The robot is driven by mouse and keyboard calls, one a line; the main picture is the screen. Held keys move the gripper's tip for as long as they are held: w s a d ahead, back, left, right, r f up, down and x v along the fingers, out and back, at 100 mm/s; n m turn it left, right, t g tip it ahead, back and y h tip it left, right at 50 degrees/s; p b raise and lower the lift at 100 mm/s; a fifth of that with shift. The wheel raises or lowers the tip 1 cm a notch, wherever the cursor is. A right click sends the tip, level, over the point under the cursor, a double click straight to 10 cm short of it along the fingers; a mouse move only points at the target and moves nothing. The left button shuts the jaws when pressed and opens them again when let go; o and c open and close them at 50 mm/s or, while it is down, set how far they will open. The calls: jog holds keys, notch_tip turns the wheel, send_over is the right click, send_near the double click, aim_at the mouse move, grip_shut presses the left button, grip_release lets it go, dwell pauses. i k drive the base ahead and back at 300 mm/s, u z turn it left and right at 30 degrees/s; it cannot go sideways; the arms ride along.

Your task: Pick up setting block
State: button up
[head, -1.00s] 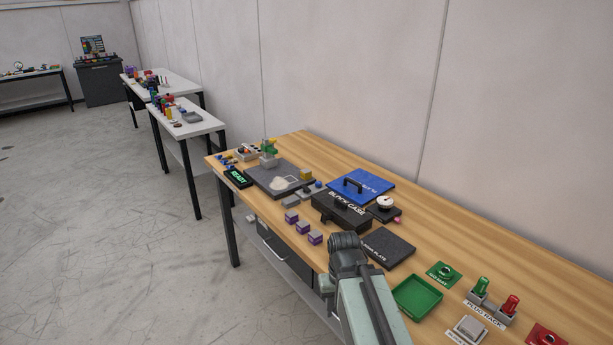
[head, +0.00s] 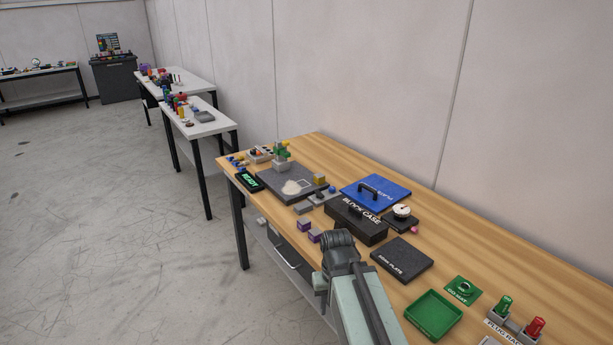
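No label marks the setting block, so I cannot tell which block it is. Two small purple-and-grey blocks, one (head: 304,225) and another (head: 315,236), stand near the front edge of the wooden bench (head: 480,255). The second is close beside my arm. A black case lettered BLOCK CASE (head: 357,224) stands shut behind them. My arm reaches up from the bottom of the head view, over the bench's front edge. My gripper's fingers do not show.
A dark plate (head: 402,260), a green tray (head: 433,315) and a plug rack (head: 515,327) lie to the right of my arm. A blue plate with a handle (head: 376,193) lies behind the case. Bare wood runs along the back. Open floor (head: 110,240) is at left.

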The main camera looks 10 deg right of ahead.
aim_at(319, 178)
jog(key=u, duration=0.75)
jog(key=i, duration=1.2)
jog(key=u, duration=0.75)
jog(key=i, duration=0.75)
jog(key=z, duration=0.1)
